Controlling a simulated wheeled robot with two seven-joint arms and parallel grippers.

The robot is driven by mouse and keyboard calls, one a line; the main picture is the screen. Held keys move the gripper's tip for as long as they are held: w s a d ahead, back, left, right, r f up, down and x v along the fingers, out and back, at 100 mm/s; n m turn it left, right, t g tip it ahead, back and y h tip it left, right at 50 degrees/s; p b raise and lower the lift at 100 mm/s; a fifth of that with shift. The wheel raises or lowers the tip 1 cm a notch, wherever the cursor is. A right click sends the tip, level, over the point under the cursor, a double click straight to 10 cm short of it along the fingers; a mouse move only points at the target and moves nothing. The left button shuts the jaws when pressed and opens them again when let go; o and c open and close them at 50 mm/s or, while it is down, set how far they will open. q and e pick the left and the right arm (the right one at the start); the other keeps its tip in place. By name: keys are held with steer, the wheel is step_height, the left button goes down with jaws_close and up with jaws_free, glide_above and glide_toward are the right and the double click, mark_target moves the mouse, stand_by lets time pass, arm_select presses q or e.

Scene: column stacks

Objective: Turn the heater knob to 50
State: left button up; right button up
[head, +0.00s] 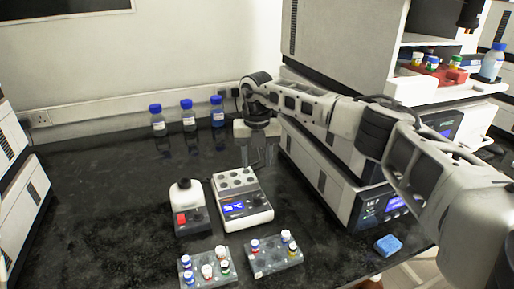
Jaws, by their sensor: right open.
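The heater (233,184) is a small white block with round wells on top, a blue lit display (233,207) and a small dark knob (256,200) on its sloped front. The reading on the display is too small to make out. My right gripper (257,160) points down just behind the heater's upper right edge, with its fingers apart and nothing seen between them. It is apart from the knob in the picture; its exact height is hard to tell. My left gripper is not in view.
Two vial racks (273,264) (187,273) stand in front. Three blue-capped bottles (187,120) stand by the wall. Stacked instruments (335,185) and a blue sponge (388,244) are at right. The left bench is clear.

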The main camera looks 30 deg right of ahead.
step_height(320, 180, up, 4)
stand_by(0.7)
